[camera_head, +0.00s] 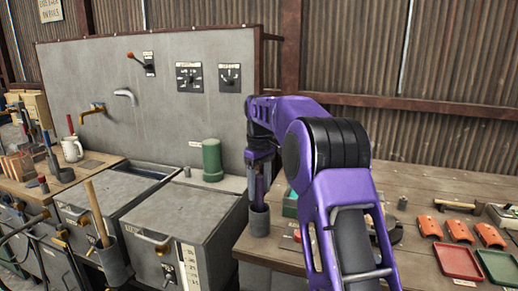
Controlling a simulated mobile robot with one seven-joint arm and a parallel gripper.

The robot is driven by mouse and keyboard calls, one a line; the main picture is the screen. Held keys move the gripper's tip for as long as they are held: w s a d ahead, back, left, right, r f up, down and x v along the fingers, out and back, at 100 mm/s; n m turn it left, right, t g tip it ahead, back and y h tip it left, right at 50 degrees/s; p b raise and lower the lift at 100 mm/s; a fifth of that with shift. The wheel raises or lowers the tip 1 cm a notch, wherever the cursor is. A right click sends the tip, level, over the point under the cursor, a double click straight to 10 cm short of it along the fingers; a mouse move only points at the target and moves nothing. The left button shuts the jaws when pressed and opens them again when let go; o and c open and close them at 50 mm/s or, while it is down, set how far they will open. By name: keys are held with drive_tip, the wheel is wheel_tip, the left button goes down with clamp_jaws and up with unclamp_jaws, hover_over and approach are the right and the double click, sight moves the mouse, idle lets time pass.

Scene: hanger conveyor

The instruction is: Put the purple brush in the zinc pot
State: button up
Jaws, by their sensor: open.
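A grey cylindrical pot (259,221), which looks like the zinc pot, stands near the left edge of the wooden table. A slim purple upright piece (260,190), which looks like the brush, stands in the pot's mouth. My gripper (260,175) points down right above the pot, its open fingers around or beside the upper part of the brush. Whether the fingers touch the brush is too small to tell. The brush's lower end is hidden inside the pot.
My purple arm covers the middle of the table. Orange pieces (459,231), a red tray (458,262) and a green tray (500,266) lie at right. A green cylinder (212,160) stands left of my gripper. Grey tanks (185,215) and a control panel (150,90) are at left.

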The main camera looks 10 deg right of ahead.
wheel_tip(320, 180, up, 14)
drive_tip(key=p, duration=0.4)
drive_tip(key=shift+w+r+p, duration=0.15)
drive_tip(key=shift+w+p, duration=0.2)
